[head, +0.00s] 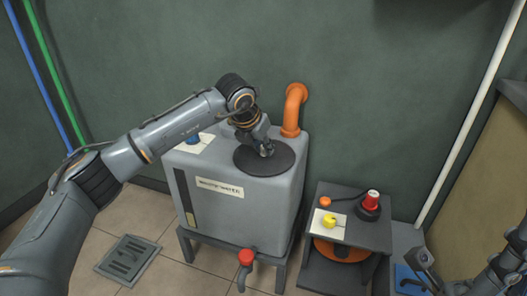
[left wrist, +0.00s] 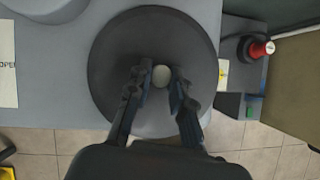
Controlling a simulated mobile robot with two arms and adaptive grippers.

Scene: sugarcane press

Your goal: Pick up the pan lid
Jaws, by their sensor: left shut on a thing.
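The pan lid is a dark round disc (head: 243,158) on top of the grey tank, and it fills the middle of the left wrist view (left wrist: 112,60). A pale round knob (left wrist: 161,76) stands at its centre. My left gripper (head: 266,151) reaches down over the lid and is shut on the knob, with one finger on each side of it in the left wrist view (left wrist: 161,80). The lid looks flat on the tank top; I cannot tell if there is a gap below it. My right arm shows at the lower right, with its gripper (head: 428,262) partly in view.
The grey tank (head: 236,207) carries an orange pipe (head: 294,108) behind the lid and a red-handled tap (head: 246,258) in front. To the right stands a low dark stand (head: 348,197) with a yellow knob (head: 329,221) and a red button (head: 371,199). A floor drain (head: 128,259) lies at left.

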